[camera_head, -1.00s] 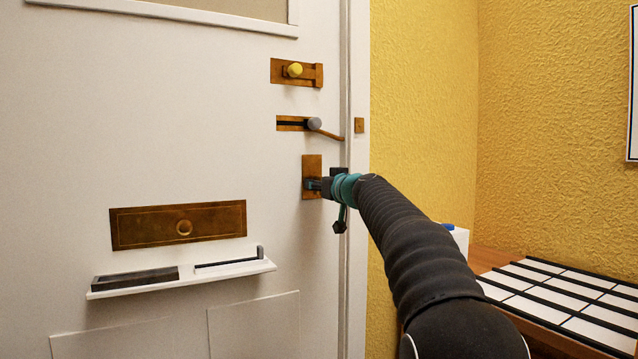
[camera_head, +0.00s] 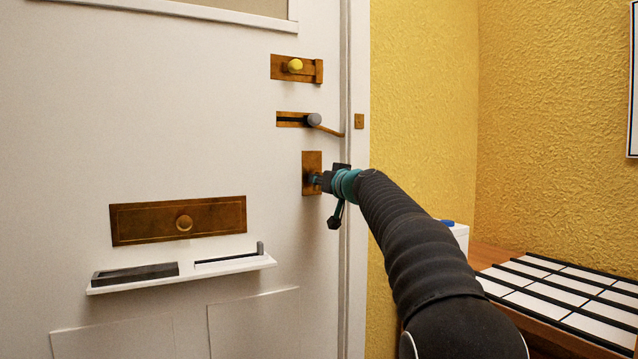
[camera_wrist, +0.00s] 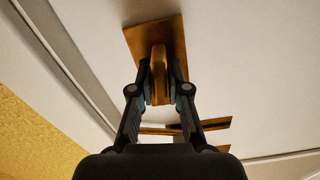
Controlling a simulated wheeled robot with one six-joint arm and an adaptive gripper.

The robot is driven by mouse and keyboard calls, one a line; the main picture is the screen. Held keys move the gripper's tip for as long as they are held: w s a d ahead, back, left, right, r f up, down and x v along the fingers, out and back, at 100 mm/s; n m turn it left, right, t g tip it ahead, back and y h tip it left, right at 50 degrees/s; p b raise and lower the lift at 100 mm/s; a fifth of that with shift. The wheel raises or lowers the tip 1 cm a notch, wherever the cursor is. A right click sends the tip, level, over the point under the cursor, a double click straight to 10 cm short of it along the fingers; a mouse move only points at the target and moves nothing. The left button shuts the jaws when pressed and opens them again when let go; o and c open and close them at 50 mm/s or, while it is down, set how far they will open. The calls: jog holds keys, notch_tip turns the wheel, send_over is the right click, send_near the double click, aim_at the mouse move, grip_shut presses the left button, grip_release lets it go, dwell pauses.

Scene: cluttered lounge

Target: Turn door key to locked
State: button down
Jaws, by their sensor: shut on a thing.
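The door key (camera_wrist: 158,72) is a brass piece in the wrist view, standing out from its brass lock plate (camera_wrist: 134,38). The same lock plate (camera_head: 312,160) shows on the white door in the head view, below the slide latch. My gripper (camera_wrist: 159,92) is shut on the key, with one finger on each side of it. In the head view my gripper (camera_head: 317,180) is at the front of the plate and hides the key and the keyhole. I cannot tell the key's exact angle there.
Above the lock are a slide latch (camera_head: 292,119) with a grey knob and a bolt with a yellow knob (camera_head: 295,65). A brass letter plate (camera_head: 150,222) and a white shelf (camera_head: 230,263) are at lower left. A wooden table (camera_head: 489,254) stands at right.

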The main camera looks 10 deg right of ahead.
jog(key=m, duration=0.4)
jog(key=shift+d+m+b, duration=0.1)
jog(key=shift+m+b, duration=0.2)
jog(key=m, duration=0.3)
jog(key=shift+f+m, duration=0.1)
jog(key=shift+m, duration=0.2)
jog(key=m, duration=0.4)
jog(key=shift+w+d+p, duration=0.1)
jog(key=shift+p, duration=0.3)
jog(key=shift+f+m+p, duration=0.1)
jog(key=shift+m+p, duration=0.2)
jog(key=shift+m, duration=1.4)
jog(key=c, duration=1.2)
grip_release()
